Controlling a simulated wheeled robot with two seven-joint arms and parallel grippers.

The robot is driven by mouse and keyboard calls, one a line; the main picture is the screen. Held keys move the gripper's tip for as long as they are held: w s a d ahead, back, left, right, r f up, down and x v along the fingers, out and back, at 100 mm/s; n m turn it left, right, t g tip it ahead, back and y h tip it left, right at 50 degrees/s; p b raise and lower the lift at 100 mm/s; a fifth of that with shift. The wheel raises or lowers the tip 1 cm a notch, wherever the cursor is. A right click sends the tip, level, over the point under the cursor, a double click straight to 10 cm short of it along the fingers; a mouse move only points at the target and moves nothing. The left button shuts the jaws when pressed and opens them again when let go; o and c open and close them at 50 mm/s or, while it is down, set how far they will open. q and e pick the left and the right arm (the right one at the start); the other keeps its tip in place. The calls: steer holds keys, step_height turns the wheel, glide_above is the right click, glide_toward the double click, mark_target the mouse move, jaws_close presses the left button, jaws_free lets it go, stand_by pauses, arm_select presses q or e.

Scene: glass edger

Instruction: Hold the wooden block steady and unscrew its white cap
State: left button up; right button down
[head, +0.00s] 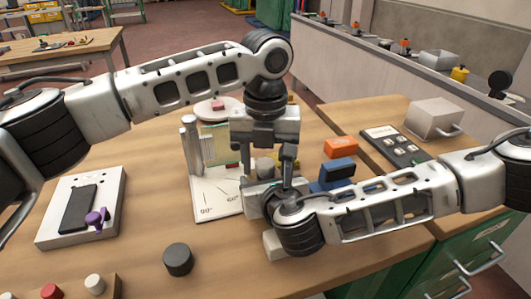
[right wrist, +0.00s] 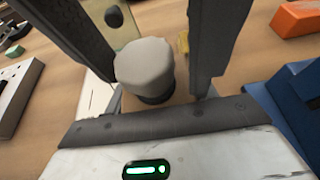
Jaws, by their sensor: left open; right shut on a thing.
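The white cap (right wrist: 145,68) is faceted and sits on a dark collar in the right wrist view. It shows as a small greyish top (head: 264,165) in the head view. A little of the wooden block (right wrist: 186,102) shows below the cap; the rest is hidden by my grippers. My right gripper (right wrist: 150,45) is shut on the wooden block, with a dark finger on each side. My left gripper (head: 266,157) points down from above. It is open, its fingers apart around or just above the cap; I cannot tell whether they touch it.
A blue object (head: 334,175) and an orange block (head: 340,147) lie right of the grippers. A black cylinder (head: 178,259) and a white panel with a purple knob (head: 75,210) are at front left. A black tray (head: 395,146) lies right.

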arm_select(q)
steer(key=c, duration=0.9)
steer(key=o, duration=1)
steer(key=shift+r, duration=2.3)
arm_select(e)
steer(key=shift+c, duration=2.1)
jaws_free()
steer(key=shift+s, duration=0.1)
